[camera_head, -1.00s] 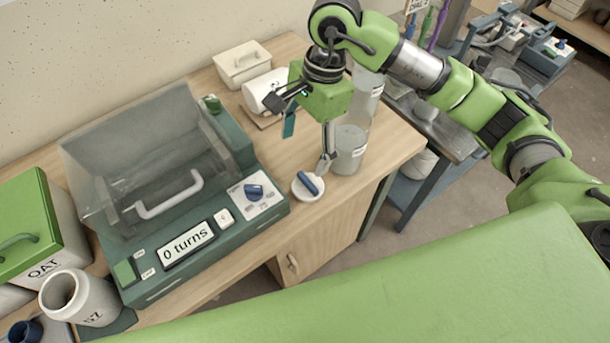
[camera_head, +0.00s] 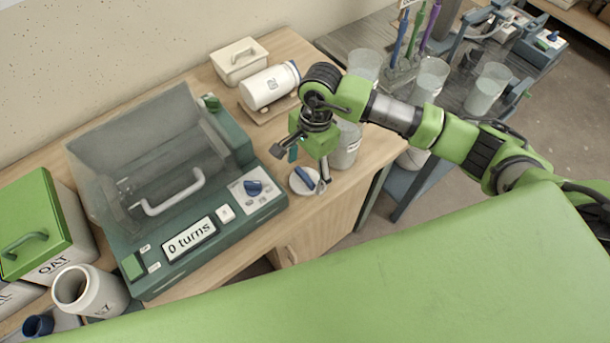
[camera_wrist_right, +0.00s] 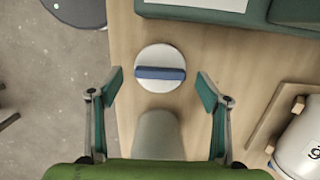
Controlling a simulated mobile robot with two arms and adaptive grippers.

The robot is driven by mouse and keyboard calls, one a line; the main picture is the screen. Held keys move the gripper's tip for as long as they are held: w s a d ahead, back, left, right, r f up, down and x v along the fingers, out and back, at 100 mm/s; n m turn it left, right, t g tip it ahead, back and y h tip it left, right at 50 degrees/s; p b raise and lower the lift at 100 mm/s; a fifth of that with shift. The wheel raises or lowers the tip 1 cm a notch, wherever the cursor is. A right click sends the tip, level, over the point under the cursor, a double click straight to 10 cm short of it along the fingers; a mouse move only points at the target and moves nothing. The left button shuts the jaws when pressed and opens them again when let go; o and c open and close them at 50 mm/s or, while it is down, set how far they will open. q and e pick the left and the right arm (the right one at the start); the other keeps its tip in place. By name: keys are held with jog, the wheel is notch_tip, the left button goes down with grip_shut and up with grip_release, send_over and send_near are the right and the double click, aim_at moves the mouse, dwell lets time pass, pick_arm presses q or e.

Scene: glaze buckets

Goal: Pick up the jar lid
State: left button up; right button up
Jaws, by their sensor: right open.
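The jar lid (camera_head: 303,181) is a white disc with a blue bar handle, lying on the bench near its front edge, right of the green machine. It also shows in the right wrist view (camera_wrist_right: 160,57), with its blue bar running left to right. My right gripper (camera_head: 308,172) is right above the lid in the head view, partly hiding it. In the right wrist view my right gripper (camera_wrist_right: 160,88) is open and empty, its two teal fingers spread wide, with the lid between and slightly beyond the tips. My left gripper is not in view.
The green machine (camera_head: 160,262) with a clear cover and "0 turns" display stands left of the lid. A white jar (camera_head: 268,88) lies on a wooden cradle behind. A clear container (camera_head: 346,148) stands close right of my gripper. The bench's front edge is near the lid.

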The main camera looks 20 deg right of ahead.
jog(key=shift+a+f, duration=0.15)
jog(key=shift+f, duration=0.55)
jog(key=c, duration=1.2)
jog(key=shift+r, duration=0.1)
jog(key=shift+r, duration=0.25)
notch_tip(320, 180, up, 2)
jog(key=shift+w+r+b, duration=0.1)
jog(key=shift+b, duration=0.85)
jog(key=shift+s+a+r, duration=0.95)
jog(key=shift+s+r, duration=1.2)
jog(key=shift+r, duration=0.55)
jog(key=shift+s+a+r, duration=1)
jog(key=shift+s+r, duration=1.2)
jog(key=shift+r, duration=0.5)
jog(key=shift+s+a+r, duration=0.95)
jog(key=shift+s+r, duration=1.2)
jog(key=shift+r, duration=0.55)
